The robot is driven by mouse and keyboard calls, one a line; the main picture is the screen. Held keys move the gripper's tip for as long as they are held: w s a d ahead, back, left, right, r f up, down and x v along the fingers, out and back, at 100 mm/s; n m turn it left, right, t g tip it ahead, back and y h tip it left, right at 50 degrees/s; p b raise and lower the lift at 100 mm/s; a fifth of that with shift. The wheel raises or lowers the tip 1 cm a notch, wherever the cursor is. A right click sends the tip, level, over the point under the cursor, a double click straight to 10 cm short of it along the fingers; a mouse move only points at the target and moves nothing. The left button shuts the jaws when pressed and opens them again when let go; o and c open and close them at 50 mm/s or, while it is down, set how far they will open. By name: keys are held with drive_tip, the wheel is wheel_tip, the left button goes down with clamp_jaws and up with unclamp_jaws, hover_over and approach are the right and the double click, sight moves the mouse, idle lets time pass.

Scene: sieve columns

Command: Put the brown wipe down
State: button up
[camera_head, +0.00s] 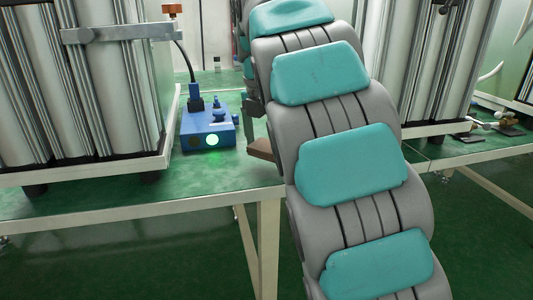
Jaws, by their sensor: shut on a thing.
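A flat brown piece, which looks like the brown wipe (261,149), shows at the left edge of my arm, above the green bench top. Its right part is hidden behind my arm. A dark grey part of my wrist or gripper (253,106) shows just above it, at the arm's left edge. The fingertips are hidden behind my arm. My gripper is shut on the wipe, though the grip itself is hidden. I cannot tell whether the wipe touches the bench.
A blue box (208,130) with a lit button and a cable stands left of the wipe on the green bench (225,172). Tall metal sieve columns (85,80) stand at the left and more columns (432,60) at the right. Bare bench lies in front of the blue box.

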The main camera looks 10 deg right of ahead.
sight(266, 145)
drive_tip(key=shift+w+d+f, duration=0.1)
drive_tip(key=shift+w+d, duration=0.05)
drive_tip(key=shift+w, duration=0.1)
drive_tip(key=shift+f, duration=1.65)
drive_tip(key=shift+f, duration=0.15)
drive_tip(key=o, duration=1)
drive_tip(key=shift+c, duration=0.2)
